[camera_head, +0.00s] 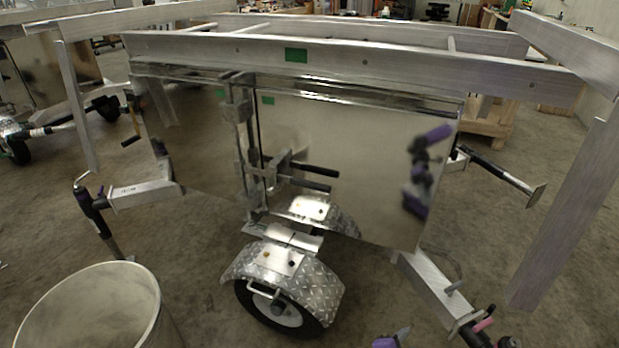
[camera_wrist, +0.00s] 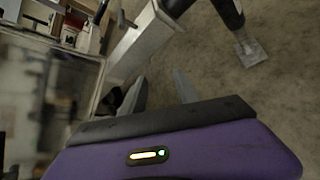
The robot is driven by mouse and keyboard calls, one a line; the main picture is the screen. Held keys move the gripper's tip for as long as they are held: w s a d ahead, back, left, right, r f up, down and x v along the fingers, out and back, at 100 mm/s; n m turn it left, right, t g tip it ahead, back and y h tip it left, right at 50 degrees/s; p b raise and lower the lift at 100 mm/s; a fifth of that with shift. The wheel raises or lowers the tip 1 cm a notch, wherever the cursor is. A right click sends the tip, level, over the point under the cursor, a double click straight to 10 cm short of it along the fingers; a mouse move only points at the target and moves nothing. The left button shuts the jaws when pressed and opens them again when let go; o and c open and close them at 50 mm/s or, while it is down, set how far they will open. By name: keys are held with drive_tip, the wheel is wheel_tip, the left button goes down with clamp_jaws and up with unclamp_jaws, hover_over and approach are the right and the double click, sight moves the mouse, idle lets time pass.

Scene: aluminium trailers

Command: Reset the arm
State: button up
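My gripper (camera_wrist: 160,85) shows in the wrist view, with its purple body at the bottom and two grey fingers pointing up the picture. The fingers stand apart with only floor between them, so it is open and empty. A pale metal beam (camera_wrist: 143,42) lies beyond the left finger, and a dark jack leg with a square foot plate (camera_wrist: 250,52) is beyond it to the upper right. Purple and black arm shapes show blurred in the trailer's shiny panel (camera_head: 340,150), seemingly as a reflection.
An aluminium trailer frame (camera_head: 350,62) spans the head view, with a wheel under a diamond-plate fender (camera_head: 283,272). A metal drum (camera_head: 95,305) stands at the lower left. A jack (camera_head: 500,175) sticks out at the right. The concrete floor (camera_head: 400,310) is partly open.

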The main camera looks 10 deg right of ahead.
drive_tip(key=s+a+r+m+t+y+p, duration=0.4)
drive_tip(key=s+a+r+m+t+y, duration=0.3)
drive_tip(key=a+r, duration=0.5)
drive_tip(key=s+r+m+t+y+p, duration=0.1)
drive_tip(key=s+r+m+p, duration=0.5)
drive_tip(key=s+r, duration=1.6)
wheel_tip(320, 180, up, 4)
drive_tip(key=m+y, duration=0.1)
drive_tip(key=m, duration=0.2)
drive_tip(key=shift+s+f+y, duration=0.15)
drive_tip(key=shift+s+y, duration=0.15)
drive_tip(key=shift+y, duration=0.1)
